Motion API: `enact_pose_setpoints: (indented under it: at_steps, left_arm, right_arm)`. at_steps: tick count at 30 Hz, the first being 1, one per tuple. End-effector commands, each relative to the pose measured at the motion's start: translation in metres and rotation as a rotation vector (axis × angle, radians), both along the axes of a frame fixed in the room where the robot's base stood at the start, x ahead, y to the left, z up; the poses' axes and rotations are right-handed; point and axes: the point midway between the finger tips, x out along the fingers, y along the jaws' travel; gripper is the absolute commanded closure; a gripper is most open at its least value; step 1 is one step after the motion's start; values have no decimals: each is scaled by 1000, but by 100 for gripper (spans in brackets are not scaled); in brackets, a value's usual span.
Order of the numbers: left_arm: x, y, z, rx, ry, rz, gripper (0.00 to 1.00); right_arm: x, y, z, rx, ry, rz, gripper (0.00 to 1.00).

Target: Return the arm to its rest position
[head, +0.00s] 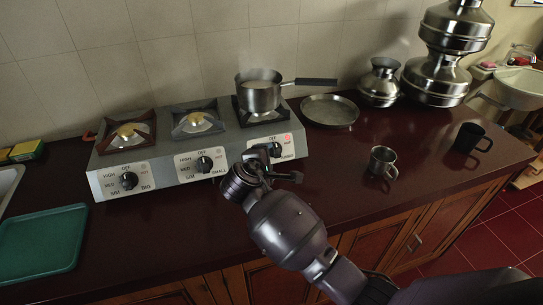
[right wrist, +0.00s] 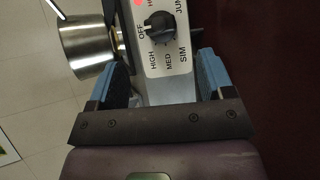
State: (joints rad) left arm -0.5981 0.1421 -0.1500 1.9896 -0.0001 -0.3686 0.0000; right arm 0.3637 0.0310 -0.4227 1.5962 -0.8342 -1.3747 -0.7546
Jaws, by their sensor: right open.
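My right gripper (head: 272,172) is in front of the stove's right end, close to the right knob (head: 275,150). In the right wrist view the gripper (right wrist: 163,75) is open, its two blue-padded fingers spread apart with nothing held between them. The right knob (right wrist: 160,27) shows ahead of the fingers, apart from them, with a lit red mark beside it. The steel saucepan (head: 260,94) sits on the right burner of the grey three-burner stove (head: 160,172). My left gripper is not in view.
A shallow pan (head: 330,110), steel pots (head: 440,75), a steel mug (head: 383,163) and a dark mug (head: 470,138) stand on the dark red counter (head: 330,185). A green tray (head: 42,240) lies at the left. The counter right of my gripper is mostly clear up to the steel mug.

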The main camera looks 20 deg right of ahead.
Motion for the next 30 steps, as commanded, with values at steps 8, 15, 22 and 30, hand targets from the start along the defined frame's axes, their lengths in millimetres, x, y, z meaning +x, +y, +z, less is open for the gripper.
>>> enact_pose_setpoints:
  at_steps: [8,15,22,30]
  left_arm:
    - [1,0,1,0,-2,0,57]
    - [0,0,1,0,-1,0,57]
    - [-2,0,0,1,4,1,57]
    - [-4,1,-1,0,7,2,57]
  right_arm:
    - [-9,7,6,-1,0,-1,26]
    - [-9,7,5,-1,0,-1,26]
    - [-9,7,6,16,-13,-8,26]
    - [14,44,26,375,-237,133,26]
